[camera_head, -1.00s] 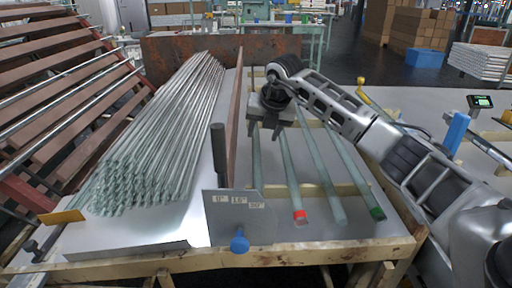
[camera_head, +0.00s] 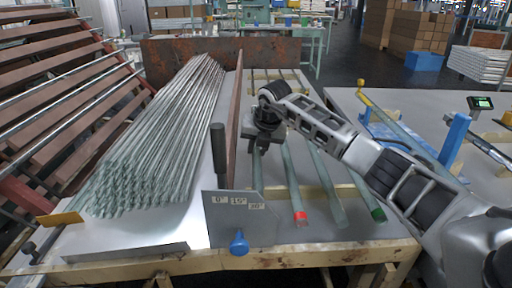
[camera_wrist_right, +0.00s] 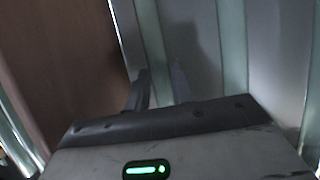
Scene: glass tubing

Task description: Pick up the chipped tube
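Several glass tubes lie side by side on the right part of the table in the head view: a leftmost tube (camera_head: 257,178), a red-ended tube (camera_head: 292,185), a plain-ended tube (camera_head: 327,185) and a green-ended tube (camera_head: 361,190). I cannot make out a chip on any of them. My right gripper (camera_head: 262,150) points down over the far part of the leftmost tube, its fingers apart. My left gripper is out of view.
A brown upright board (camera_head: 234,115) stands just left of the gripper, with a large bundle of tubes (camera_head: 160,140) beyond it. An angle plate (camera_head: 238,222) with a blue knob is at the front. A blue stand (camera_head: 455,138) is at the right.

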